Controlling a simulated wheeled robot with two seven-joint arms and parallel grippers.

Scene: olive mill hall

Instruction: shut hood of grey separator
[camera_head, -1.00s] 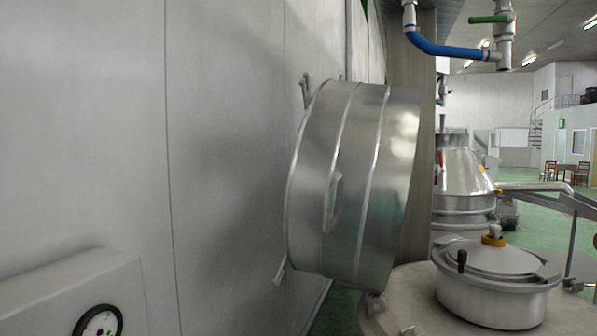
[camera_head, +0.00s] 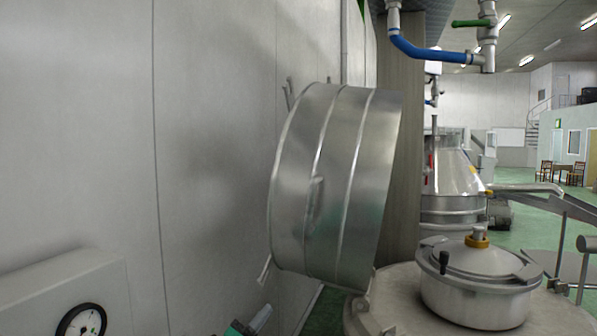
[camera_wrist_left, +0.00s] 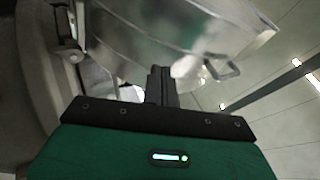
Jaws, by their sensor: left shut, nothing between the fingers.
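The separator hood (camera_head: 345,190) is a large banded metal drum, swung up and tilted open at the left of the grey separator body (camera_head: 395,290) in the head view. A small handle (camera_head: 316,203) sits on its side. In the left wrist view the hood (camera_wrist_left: 170,28) fills the top, with a handle (camera_wrist_left: 225,70) at its lower edge. My left gripper (camera_head: 262,317) enters at the bottom of the head view, below the hood. In the wrist view its fingers (camera_wrist_left: 161,84) are shut and empty, close to the hood; contact is unclear. My right gripper is not in view.
A round lidded pot (camera_head: 475,290) with a yellow-collared knob sits on top of the separator body. A pale wall (camera_head: 215,130) stands close on the left. A box with a gauge (camera_head: 80,320) is at lower left. A blue pipe (camera_head: 425,52) hangs above.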

